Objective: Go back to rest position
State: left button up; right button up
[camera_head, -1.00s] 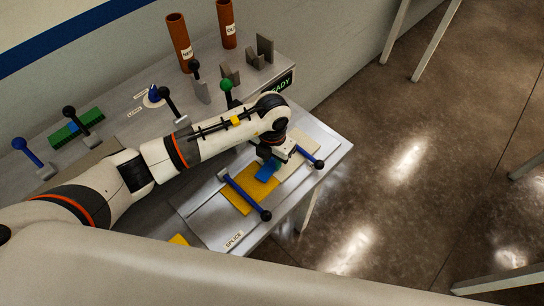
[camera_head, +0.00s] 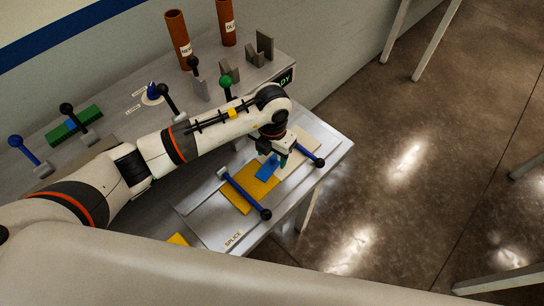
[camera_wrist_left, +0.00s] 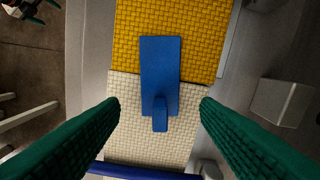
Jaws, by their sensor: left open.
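My left gripper (camera_head: 281,158) is above the splice plate (camera_head: 228,228) at the table's right end. In the left wrist view its two green fingers (camera_wrist_left: 160,108) are apart, with nothing held between them. Below them a blue piece with a small tab (camera_wrist_left: 160,75) lies across the seam of a yellow woven sheet (camera_wrist_left: 205,30) and a cream woven sheet (camera_wrist_left: 150,145). In the head view the blue piece (camera_head: 267,169) is partly hidden by the gripper. My right gripper does not show clearly in the head view.
Blue-handled clamp bars (camera_head: 245,195) cross the sheets, with black knobs at their ends. Two brown tubes (camera_head: 178,40), a green-knobbed lever (camera_head: 226,83) and grey brackets (camera_head: 265,48) stand along the back. Open floor (camera_head: 420,180) lies to the right.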

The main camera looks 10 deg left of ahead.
pick_arm(q)
notch_tip(320, 180, up, 10)
jog(key=b, duration=0.1)
jog(key=shift+b, duration=0.4)
